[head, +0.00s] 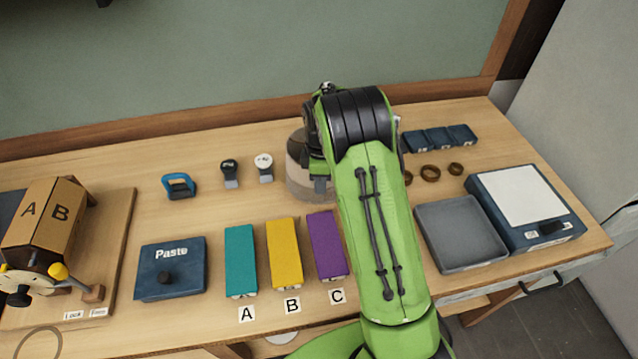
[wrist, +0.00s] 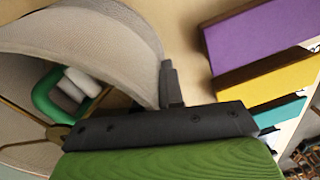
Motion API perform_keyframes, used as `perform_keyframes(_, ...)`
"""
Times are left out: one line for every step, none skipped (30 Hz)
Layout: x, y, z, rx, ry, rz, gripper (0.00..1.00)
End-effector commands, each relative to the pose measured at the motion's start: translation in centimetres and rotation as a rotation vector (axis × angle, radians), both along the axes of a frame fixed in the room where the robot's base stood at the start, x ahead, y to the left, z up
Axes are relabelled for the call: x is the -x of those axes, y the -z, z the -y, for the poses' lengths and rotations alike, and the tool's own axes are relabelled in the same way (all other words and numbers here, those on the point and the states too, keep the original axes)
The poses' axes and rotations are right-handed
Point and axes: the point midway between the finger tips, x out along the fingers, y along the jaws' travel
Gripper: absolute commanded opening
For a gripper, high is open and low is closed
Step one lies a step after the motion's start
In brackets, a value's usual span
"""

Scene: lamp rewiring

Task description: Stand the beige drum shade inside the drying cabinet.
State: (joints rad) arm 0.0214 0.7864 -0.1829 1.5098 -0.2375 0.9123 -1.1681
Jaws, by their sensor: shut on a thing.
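The beige drum shade (head: 298,178) stands on the table in the head view, partly covered by my arm. In the wrist view the shade (wrist: 110,35) fills the upper left, with its open end and curved wall showing. My gripper (wrist: 168,95) is shut on the shade's wall at the rim. One dark finger shows against the outside of the wall; the other finger is hidden. A green loop and white rounded parts (wrist: 75,88) show within the shade's opening. I cannot make out the drying cabinet in either view.
Teal, yellow and purple blocks (head: 284,254) lie in front of the shade, with a navy Paste box (head: 170,268) to their left. A grey tray (head: 460,234) and a scale (head: 526,207) sit at the right.

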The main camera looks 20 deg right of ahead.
Motion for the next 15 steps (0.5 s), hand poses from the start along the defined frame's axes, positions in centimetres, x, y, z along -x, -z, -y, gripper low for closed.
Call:
perform_keyframes(-0.05,0.13,0.0,0.0,0.0,0.002,0.0)
perform_keyframes(-0.06,0.12,0.0,0.0,0.0,0.003,0.0)
perform_keyframes(-0.07,0.07,0.0,0.0,0.0,0.003,0.0)
perform_keyframes(-0.06,0.06,0.0,0.0,0.0,0.003,0.0)
perform_keyframes(-0.06,0.05,0.0,0.0,0.0,0.003,0.0)
perform_keyframes(-0.06,0.04,0.0,0.0,0.0,0.003,0.0)
perform_keyframes(-0.06,0.08,-0.01,0.0,0.0,0.003,0.0)
perform_keyframes(-0.05,0.18,0.0,0.0,0.0,0.002,0.0)
perform_keyframes(-0.05,0.35,0.0,0.0,0.0,0.002,0.0)
perform_keyframes(-0.05,0.46,-0.01,0.0,0.0,0.002,0.0)
perform_keyframes(-0.03,0.5,-0.01,0.0,0.0,0.002,0.09)
perform_keyframes(-0.03,0.43,-0.01,-0.001,0.0,0.001,0.15)
perform_keyframes(-0.03,0.41,-0.01,-0.001,0.0,0.001,0.2)
perform_keyframes(-0.03,0.4,-0.01,-0.001,0.0,0.001,0.24)
perform_keyframes(-0.03,0.39,-0.01,-0.001,0.0,0.001,0.3)
